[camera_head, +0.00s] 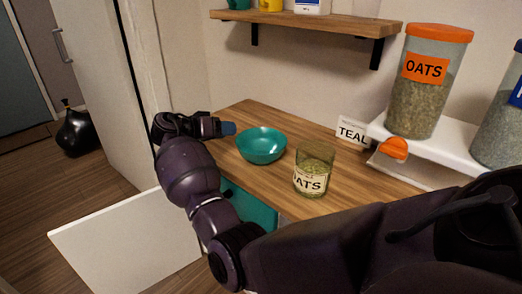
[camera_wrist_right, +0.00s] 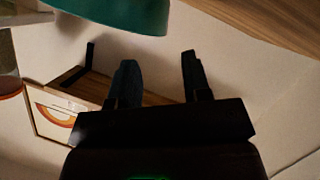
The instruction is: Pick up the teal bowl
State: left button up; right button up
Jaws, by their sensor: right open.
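The teal bowl (camera_head: 262,146) stands upright on the wooden counter (camera_head: 249,112) in the head view. Part of it also shows at the top of the right wrist view (camera_wrist_right: 115,12). My right gripper (camera_head: 230,128) is just left of the bowl, with its fingertips pointing right towards the bowl's rim. In the right wrist view its two fingers (camera_wrist_right: 157,62) are apart with nothing between them. Whether a finger touches the bowl I cannot tell. My left gripper is not in view.
A glass of oats (camera_head: 313,172) stands close to the bowl's right. A TEAL sign (camera_head: 352,132) and a white riser (camera_head: 450,147) with an orange-lidded oats jar (camera_head: 421,92) are further right. A wooden shelf (camera_head: 310,22) hangs above. An open white door (camera_head: 125,240) is below left.

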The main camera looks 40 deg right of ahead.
jog(key=shift+f+x, duration=0.15)
jog(key=shift+x, duration=1.4)
jog(key=shift+f+x, duration=0.1)
jog(key=shift+x, duration=1.5)
jog(key=shift+w+a, duration=0.1)
jog(key=shift+w, duration=0.05)
grip_shut()
